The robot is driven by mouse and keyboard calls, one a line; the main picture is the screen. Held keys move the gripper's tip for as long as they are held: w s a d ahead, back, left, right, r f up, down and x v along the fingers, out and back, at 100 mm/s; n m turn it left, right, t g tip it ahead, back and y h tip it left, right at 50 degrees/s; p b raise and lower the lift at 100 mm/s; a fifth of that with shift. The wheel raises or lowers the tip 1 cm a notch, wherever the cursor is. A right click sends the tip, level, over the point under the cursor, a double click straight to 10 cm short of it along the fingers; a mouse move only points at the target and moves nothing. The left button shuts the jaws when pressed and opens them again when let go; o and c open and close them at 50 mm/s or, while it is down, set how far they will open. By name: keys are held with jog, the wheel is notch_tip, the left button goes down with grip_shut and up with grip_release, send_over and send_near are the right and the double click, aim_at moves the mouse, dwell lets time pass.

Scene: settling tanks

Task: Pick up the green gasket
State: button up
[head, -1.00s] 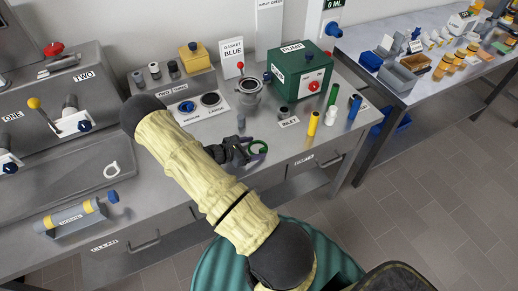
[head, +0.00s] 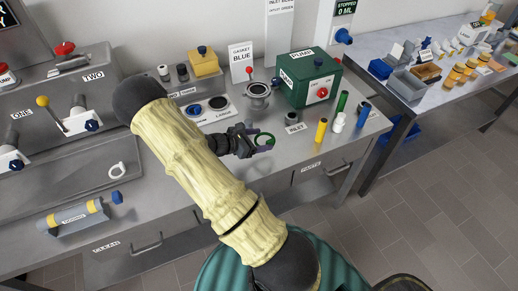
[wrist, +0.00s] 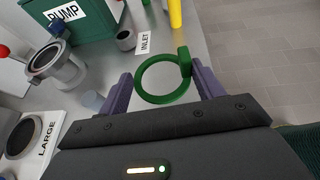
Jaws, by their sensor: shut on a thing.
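The green gasket (wrist: 138,88) is a ring with a small tab on its right side. In the wrist view it sits between the two purple fingers of my gripper (wrist: 158,90), and it appears held above the bench. In the head view the green gasket (head: 271,138) shows at the tip of my gripper (head: 258,141), over the front part of the bench. My gripper is shut on the gasket. Part of the ring's far side is hard to make out in the head view.
The green pump box (head: 310,78) stands behind, with a grey flanged port (head: 257,97) to its left.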

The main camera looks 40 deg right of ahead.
jog(key=shift+r, duration=1.3)
jog(key=shift+w, duration=0.1)
